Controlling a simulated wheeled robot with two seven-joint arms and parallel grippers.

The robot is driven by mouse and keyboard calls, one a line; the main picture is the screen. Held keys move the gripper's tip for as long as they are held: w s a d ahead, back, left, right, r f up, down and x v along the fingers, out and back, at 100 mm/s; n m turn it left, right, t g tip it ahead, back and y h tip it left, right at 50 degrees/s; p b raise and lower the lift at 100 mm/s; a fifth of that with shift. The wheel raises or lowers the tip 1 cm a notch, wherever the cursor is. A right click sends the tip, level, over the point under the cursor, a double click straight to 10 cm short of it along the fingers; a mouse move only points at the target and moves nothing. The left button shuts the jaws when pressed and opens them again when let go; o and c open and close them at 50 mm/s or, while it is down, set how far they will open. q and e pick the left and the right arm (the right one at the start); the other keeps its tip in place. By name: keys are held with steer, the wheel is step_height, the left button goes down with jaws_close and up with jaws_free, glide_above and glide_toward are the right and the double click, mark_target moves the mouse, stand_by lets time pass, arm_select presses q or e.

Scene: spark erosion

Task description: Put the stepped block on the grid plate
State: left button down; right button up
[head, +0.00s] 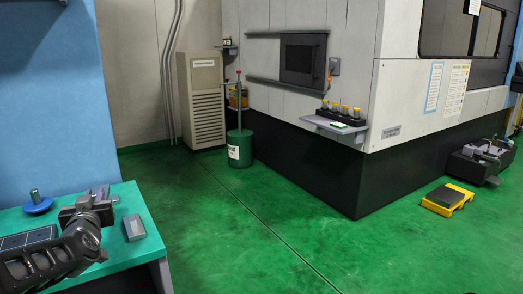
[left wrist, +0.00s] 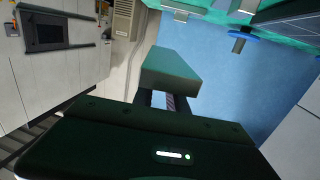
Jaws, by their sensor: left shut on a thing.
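My left gripper (head: 88,205) is shut on a grey block, which I take to be the stepped block (head: 99,191). In the left wrist view the held block (left wrist: 168,72) sits between the fingers (left wrist: 165,101), clear of the table there; its steps are hard to make out. The dark grid plate (head: 28,239) lies on the green-topped table at the left, partly cut off by the picture edge and partly behind my left arm. The gripper is to the right of the plate. My right gripper is not in view.
The table (head: 150,250) also holds a blue disc with an upright grey peg (head: 37,203) and a loose grey block (head: 134,228) near its right edge. A blue wall panel (head: 50,110) stands behind. The green floor right of the table is clear.

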arm_select(q)
steer(key=shift+s+a+r, duration=0.1)
steer(key=shift+r, duration=0.45)
steer(key=shift+s+d+r, duration=0.15)
steer(key=shift+d, duration=0.05)
steer(key=s+d+f+m+t+h+p, duration=0.1)
steer(key=d+f+h+p, duration=0.3)
steer(key=d, duration=1)
steer(key=s+d+f+m+h+p, duration=0.1)
steer(key=d+f+m+h+p, duration=0.2)
steer(key=d+f+p, duration=0.4)
steer(key=d+f+m, duration=0.1)
steer(key=d, duration=0.7)
steer(key=shift+t+h+p, duration=0.35)
steer(key=shift+t+h, duration=0.05)
steer(key=shift+f, duration=0.1)
steer(key=s, duration=0.1)
steer(key=s+r, duration=0.2)
steer(key=s, duration=0.1)
steer(key=shift+a, duration=0.1)
steer(key=shift+f, duration=0.15)
